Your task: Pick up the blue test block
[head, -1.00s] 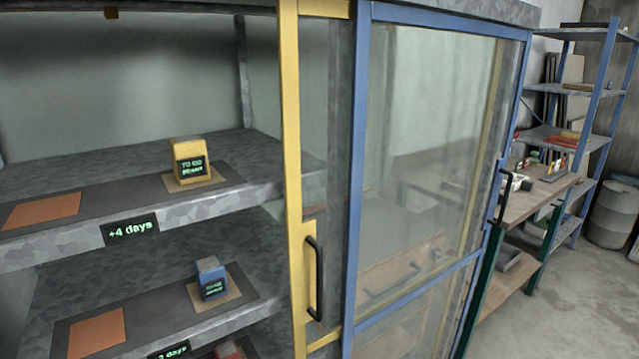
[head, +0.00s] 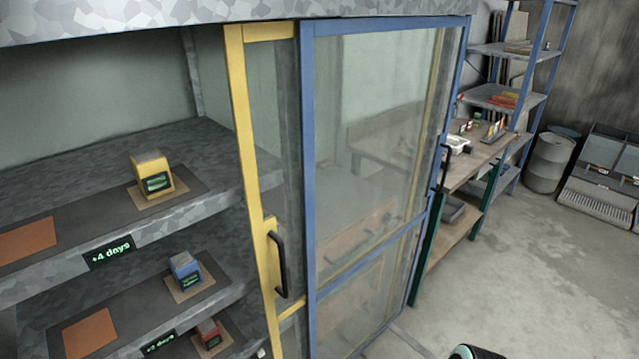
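The blue test block (head: 185,267) sits on the middle visible shelf, on a tan square pad (head: 208,283) towards the right end of a dark strip. It is a small blue block with a dark label with green text on its front. The yellow-framed sliding door stands a little to its right, and the block shows through the open left part of the cabinet.
A yellow block (head: 150,176) stands on the shelf above and a red block (head: 209,334) on the one below. Yellow (head: 252,150) and blue (head: 308,180) door frames cover the cabinet's right side. A workbench (head: 480,165) and open floor (head: 520,260) lie right.

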